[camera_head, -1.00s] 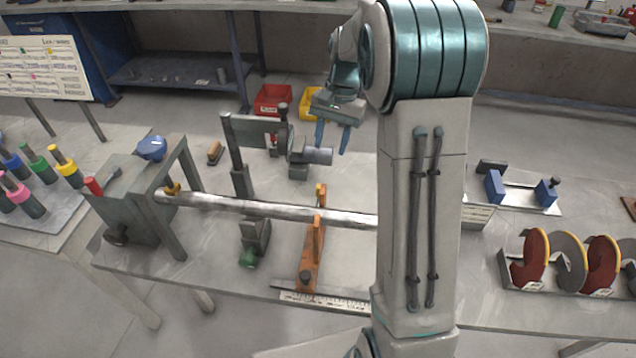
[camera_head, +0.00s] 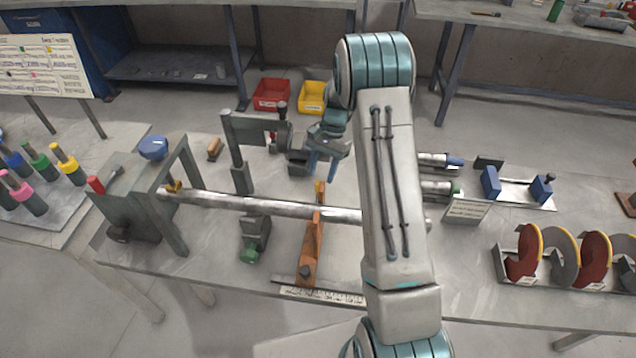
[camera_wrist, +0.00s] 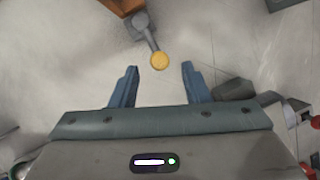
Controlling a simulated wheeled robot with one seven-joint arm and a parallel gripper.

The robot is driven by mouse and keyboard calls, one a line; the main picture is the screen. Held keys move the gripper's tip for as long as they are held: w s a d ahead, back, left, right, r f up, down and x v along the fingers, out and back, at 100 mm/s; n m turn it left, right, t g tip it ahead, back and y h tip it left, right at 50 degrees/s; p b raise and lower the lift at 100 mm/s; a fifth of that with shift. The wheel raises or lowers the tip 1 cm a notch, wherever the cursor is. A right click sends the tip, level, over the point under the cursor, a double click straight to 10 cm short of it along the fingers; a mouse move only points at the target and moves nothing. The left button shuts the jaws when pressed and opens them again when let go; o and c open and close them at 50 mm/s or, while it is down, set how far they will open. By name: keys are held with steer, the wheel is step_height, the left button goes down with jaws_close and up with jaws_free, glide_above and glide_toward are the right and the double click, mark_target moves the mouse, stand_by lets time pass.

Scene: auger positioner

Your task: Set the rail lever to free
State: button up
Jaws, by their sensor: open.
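A short grey lever (camera_wrist: 149,38) with a round yellow knob (camera_wrist: 160,61) shows in the wrist view. It runs from a grey pivot beside an orange block (camera_wrist: 122,4). In the head view a small yellow tip (camera_head: 320,187) stands at the back end of the orange rest (camera_head: 312,250), and looks like the same knob. My gripper (camera_head: 320,175) is open and points down just behind the rest. In the wrist view the knob appears between the fingertips of my gripper (camera_wrist: 160,66); contact cannot be told. The lever's label is not readable.
A long metal bar (camera_head: 260,203) crosses the table over the orange rest. A grey post frame (camera_head: 240,165) stands left of my gripper. A green-knobbed clamp (camera_head: 249,253) is left of the rest. A blue fixture (camera_head: 491,184) and several discs (camera_head: 530,252) stand right.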

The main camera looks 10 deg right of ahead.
steer(key=shift+x, duration=2.55)
jaws_close()
